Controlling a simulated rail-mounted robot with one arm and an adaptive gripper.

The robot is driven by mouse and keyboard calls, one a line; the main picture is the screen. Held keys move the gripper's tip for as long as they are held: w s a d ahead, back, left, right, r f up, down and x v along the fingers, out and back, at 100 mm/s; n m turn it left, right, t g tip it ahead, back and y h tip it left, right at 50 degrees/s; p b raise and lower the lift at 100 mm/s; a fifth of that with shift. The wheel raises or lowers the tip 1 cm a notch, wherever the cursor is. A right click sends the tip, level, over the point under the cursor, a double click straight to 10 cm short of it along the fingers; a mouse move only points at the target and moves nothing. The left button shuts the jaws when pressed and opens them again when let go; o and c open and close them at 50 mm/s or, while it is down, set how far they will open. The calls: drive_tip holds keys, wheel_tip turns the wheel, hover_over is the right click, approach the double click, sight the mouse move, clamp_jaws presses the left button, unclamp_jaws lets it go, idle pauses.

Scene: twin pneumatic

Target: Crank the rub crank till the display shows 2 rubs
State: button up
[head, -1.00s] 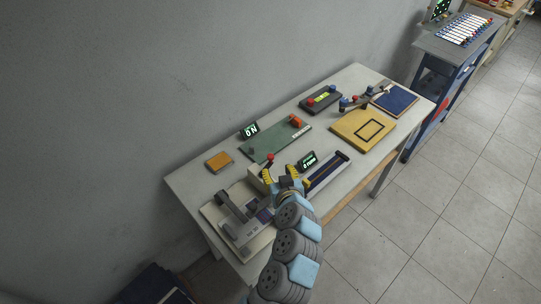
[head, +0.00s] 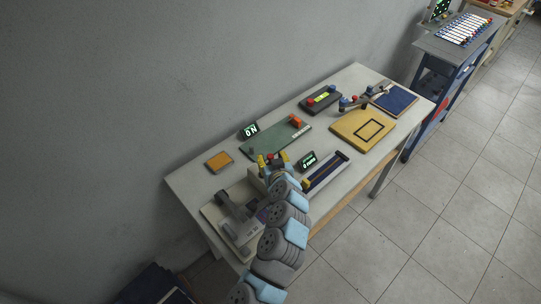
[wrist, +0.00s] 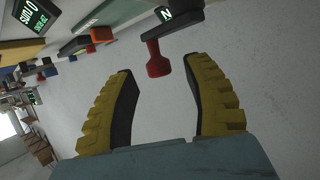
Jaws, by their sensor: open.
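The crank (wrist: 181,30) is a dark arm with a red dumbbell-shaped handle (wrist: 157,60) in the wrist view. My gripper (wrist: 158,80) is open, with its yellow-and-black fingers on either side of the handle's line. The handle appears just beyond or between the fingertips, and no contact shows. In the head view my gripper (head: 272,160) is at the pale machine near the table's left part and largely hides the crank. A small black display (head: 308,160) stands beside the long dark-blue strip; it also shows in the wrist view (wrist: 36,15), where it seems to read 0 rubs.
A green board (head: 277,139) with an orange block and an ON display (head: 249,131) lies behind my gripper. A grey clamp-like device (head: 234,210) stands to the left. A yellow board (head: 345,133) lies farther right. The wall borders the table's back.

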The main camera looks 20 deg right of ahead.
drive_tip(key=shift+x, duration=0.85)
clamp_jaws()
